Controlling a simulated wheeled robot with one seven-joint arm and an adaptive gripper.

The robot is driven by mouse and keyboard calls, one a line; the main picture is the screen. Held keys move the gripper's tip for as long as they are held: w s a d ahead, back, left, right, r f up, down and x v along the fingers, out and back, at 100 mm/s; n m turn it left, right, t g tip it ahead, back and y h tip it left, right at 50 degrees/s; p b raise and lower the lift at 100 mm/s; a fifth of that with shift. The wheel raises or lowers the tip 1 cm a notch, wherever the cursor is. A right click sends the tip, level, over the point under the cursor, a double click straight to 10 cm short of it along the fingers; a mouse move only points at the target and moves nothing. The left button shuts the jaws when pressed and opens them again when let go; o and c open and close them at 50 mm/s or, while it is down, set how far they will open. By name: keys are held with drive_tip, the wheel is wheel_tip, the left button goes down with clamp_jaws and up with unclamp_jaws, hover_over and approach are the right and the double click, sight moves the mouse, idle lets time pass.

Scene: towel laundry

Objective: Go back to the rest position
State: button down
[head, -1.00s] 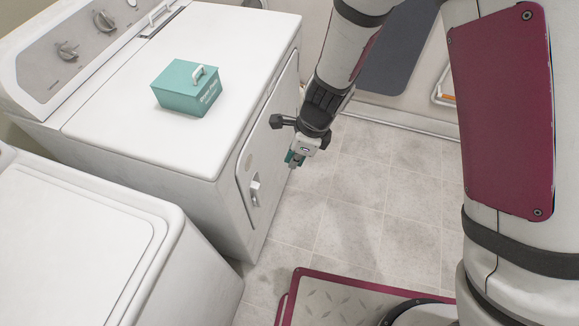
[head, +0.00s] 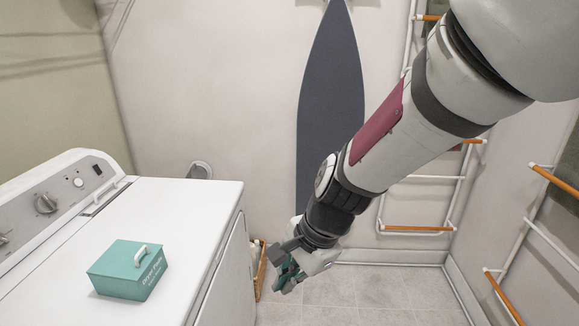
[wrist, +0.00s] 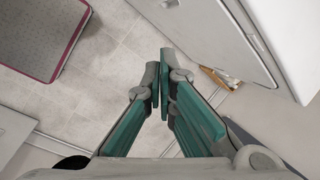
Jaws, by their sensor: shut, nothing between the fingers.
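My gripper (head: 287,277) shows in the head view at the end of my arm, to the right of the white dryer (head: 190,205) and above the tiled floor. In the wrist view my gripper (wrist: 164,95) has its green and grey fingers together with nothing between them, pointing over the floor. The dryer's front shows in the wrist view at the upper right. It looks closed in the head view.
A teal box (head: 128,270) with a white handle sits on the dryer top. A dark ironing board (head: 331,110) stands against the back wall. White racks with orange bars (head: 419,229) are on the right. A wooden-edged item (head: 260,271) stands beside the dryer. Floor tiles (head: 345,290) are clear.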

drive_tip(key=s+d+r+n+t+h, duration=0.1)
drive_tip(key=s+d+r+n+h, duration=0.1)
drive_tip(key=s+d+r+n, duration=0.3)
drive_tip(key=s+d+r+n+t+h, duration=0.2)
drive_tip(key=s+d+r+n, duration=0.3)
drive_tip(key=s+d+r, duration=0.4)
drive_tip(key=shift+s+d+n+t, duration=0.3)
drive_tip(key=shift+d, duration=2.5)
